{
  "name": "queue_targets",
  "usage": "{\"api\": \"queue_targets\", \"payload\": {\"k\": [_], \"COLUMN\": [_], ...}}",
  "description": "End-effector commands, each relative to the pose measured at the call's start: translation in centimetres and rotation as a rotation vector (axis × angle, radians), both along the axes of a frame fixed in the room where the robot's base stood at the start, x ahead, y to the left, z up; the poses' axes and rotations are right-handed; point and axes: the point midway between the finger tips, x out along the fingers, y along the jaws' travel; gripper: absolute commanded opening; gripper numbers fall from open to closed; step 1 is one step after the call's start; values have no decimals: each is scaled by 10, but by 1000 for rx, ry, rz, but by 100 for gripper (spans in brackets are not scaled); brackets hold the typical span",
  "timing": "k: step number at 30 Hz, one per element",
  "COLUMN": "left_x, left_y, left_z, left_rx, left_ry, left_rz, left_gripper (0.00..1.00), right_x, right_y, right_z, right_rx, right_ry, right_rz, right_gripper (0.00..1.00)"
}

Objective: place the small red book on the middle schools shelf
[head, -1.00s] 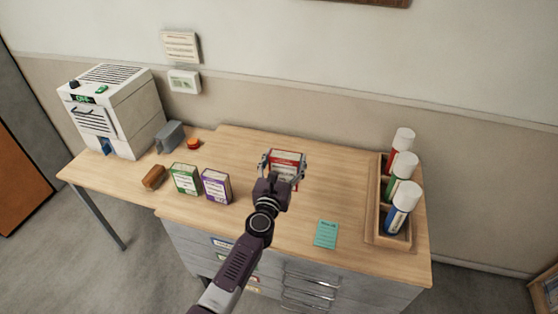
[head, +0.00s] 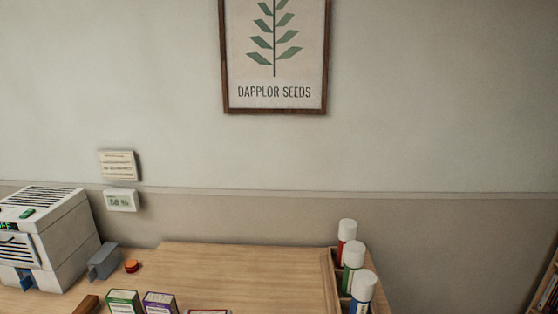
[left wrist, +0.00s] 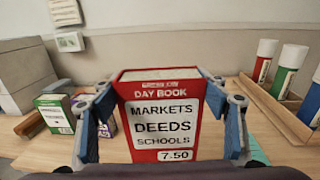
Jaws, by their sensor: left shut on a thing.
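The small red book (left wrist: 160,120) is upright in the left wrist view, its cover reading "Day Book, Markets, Deeds, Schools, 7.50". My left gripper (left wrist: 162,92) is shut on it, one blue-grey finger at each side edge. In the head view only the book's top edge (head: 208,311) shows at the bottom border, and the gripper is out of that view. Part of a wooden shelf unit (head: 546,292) shows at the head view's right edge; its labels cannot be read. My right gripper is in neither view.
The wooden desk (head: 250,272) carries a green box (head: 123,302), a purple box (head: 160,303), a grey holder (head: 104,261) and a white machine (head: 45,235). A wooden tray (head: 330,285) with capped tubes stands right. The desk's middle back is clear.

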Motion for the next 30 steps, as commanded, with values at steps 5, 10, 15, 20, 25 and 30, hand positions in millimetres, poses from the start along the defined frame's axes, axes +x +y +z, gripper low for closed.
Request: {"api": "queue_targets", "payload": {"k": [5,10,15,20,25,30], "left_x": [-66,-123,-175,-208,-226,-230], "left_y": [8,11,11,10,10,9], "left_z": [-21,-23,-15,-2,9,14], "left_rx": [1,0,-1,-1,0,0], "left_ry": [1,2,2,1,-2,-5], "left_rz": [-4,-14,-28,-39,-46,-50], "left_gripper": [20,20,20,20,20,20], "right_x": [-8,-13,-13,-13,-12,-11], "right_y": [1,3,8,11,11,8], "right_z": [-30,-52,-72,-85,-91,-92], "right_rx": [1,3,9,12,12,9], "right_ry": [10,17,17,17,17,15], "right_rz": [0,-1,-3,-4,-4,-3], "right_gripper": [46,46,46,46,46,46]}}
